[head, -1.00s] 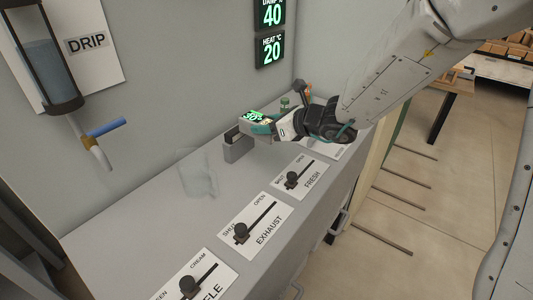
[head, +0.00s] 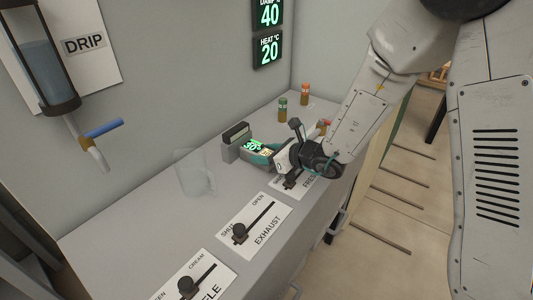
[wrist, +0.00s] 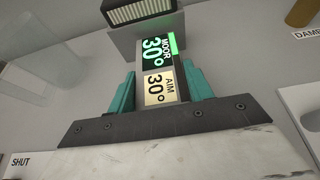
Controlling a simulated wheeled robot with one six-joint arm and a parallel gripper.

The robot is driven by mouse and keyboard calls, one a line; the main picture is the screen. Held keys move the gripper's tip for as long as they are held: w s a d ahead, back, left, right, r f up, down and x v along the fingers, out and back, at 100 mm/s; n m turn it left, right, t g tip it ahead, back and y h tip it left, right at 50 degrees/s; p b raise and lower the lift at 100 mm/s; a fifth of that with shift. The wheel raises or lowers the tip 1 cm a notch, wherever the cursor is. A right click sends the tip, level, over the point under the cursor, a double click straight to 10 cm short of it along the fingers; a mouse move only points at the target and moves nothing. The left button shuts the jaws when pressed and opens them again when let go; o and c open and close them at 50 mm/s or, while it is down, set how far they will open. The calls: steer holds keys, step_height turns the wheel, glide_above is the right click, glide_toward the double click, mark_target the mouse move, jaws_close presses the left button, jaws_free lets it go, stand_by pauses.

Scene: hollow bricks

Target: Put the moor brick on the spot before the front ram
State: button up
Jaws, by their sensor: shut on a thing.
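My gripper (head: 259,152) is shut on a small device with lit labels (head: 254,146), low over the grey counter (head: 140,215). In the wrist view its teal fingers (wrist: 158,88) flank the device, whose panels (wrist: 158,60) read MOOR 30° in green and AIM 30° in cream. A grey block with a dark top (head: 236,140) stands just left of the device; it also shows in the wrist view (wrist: 124,40). I cannot tell whether the device touches block or counter. No moor brick, front ram or spot is recognisable in these views.
Slider plates marked EXHAUST (head: 255,228) and FRESH (head: 300,184) line the counter's front; my gripper is close above the latter. A clear jug (head: 193,172) stands left of the block. Green (head: 283,107) and orange (head: 305,93) bottles stand behind. A DRIP tank (head: 45,65) hangs left.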

steer(key=shift+f, duration=0.1)
steer(key=o, duration=1.3)
steer(key=shift+o, duration=0.2)
steer(key=shift+s+d+r, duration=0.15)
steer(key=shift+d+r, duration=0.1)
steer(key=v, duration=1.1)
steer(key=shift+s+d, duration=0.15)
steer(key=shift+s, duration=0.05)
